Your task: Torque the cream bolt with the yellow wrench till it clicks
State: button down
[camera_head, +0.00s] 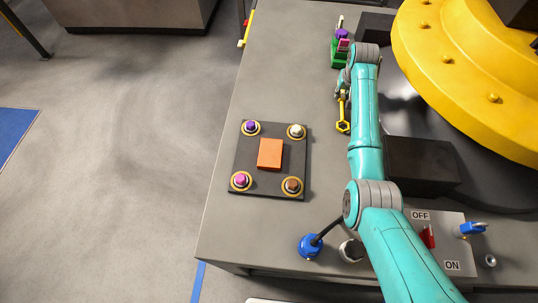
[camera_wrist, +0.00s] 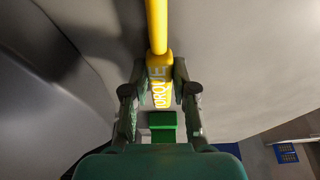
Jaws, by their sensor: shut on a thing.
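The cream bolt (camera_head: 297,131) sits in a yellow-ringed seat at the far right corner of a dark square plate (camera_head: 270,187). The yellow wrench (camera_head: 343,126) is right of the plate, its ring end towards the viewer and apart from the bolt. My gripper (camera_wrist: 160,74) is shut on the wrench's handle, which shows in the wrist view (camera_wrist: 158,30) with the word TORQUE on it. In the head view my gripper (camera_head: 342,92) is partly hidden by my arm. I cannot tell how high the wrench is above the table.
The plate also bears purple (camera_head: 250,127), pink (camera_head: 240,180) and brown (camera_head: 292,185) bolts and an orange block (camera_head: 270,154). A green holder (camera_head: 338,57) stands at the back. A red OFF/ON switch (camera_head: 427,237) and blue-based lever (camera_head: 310,246) are in front. A large yellow wheel (camera_head: 470,75) is right.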

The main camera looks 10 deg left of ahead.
jog(key=shift+r, duration=3.2)
jog(key=c, duration=1.8)
grip_release()
grip_shut()
